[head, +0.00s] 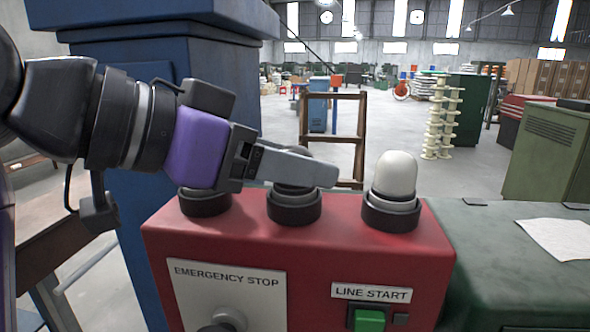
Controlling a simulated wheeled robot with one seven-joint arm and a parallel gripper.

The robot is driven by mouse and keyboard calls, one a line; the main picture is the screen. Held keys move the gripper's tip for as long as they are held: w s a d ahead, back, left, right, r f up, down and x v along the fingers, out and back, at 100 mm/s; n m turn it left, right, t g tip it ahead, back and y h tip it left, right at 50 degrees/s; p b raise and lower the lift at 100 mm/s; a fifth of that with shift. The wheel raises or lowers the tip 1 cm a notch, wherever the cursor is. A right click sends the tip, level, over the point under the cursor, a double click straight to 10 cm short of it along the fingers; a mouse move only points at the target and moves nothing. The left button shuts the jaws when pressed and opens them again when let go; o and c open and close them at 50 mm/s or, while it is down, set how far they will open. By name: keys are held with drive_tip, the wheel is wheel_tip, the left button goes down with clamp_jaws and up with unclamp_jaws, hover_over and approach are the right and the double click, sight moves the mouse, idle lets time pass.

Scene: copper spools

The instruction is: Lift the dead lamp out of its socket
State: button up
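A red control box (300,245) carries three black socket rings in a row on its top. The right socket (390,215) holds a whitish, dome-topped lamp (396,174), upright and not visibly glowing. The middle socket (294,208) shows its black ring and a grey collar; the space above it is covered by my gripper's fingers. The left socket (205,204) is partly covered by my purple gripper body, so I cannot tell what it holds. My gripper (318,173) reaches in from the left, its fingers over the middle socket. The fingers overlap in this side view; any gap or held lamp is hidden.
The box front has an emergency stop plate (228,297) and a green line start button (369,320). A blue column (150,160) stands behind my arm. A green surface (500,262) with a paper sheet (558,239) lies to the right. Spools (441,120) stand farther back.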

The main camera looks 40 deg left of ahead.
drive_tip(key=shift+w+f, duration=0.2)
drive_tip(key=shift+w, duration=0.2)
clamp_jaws()
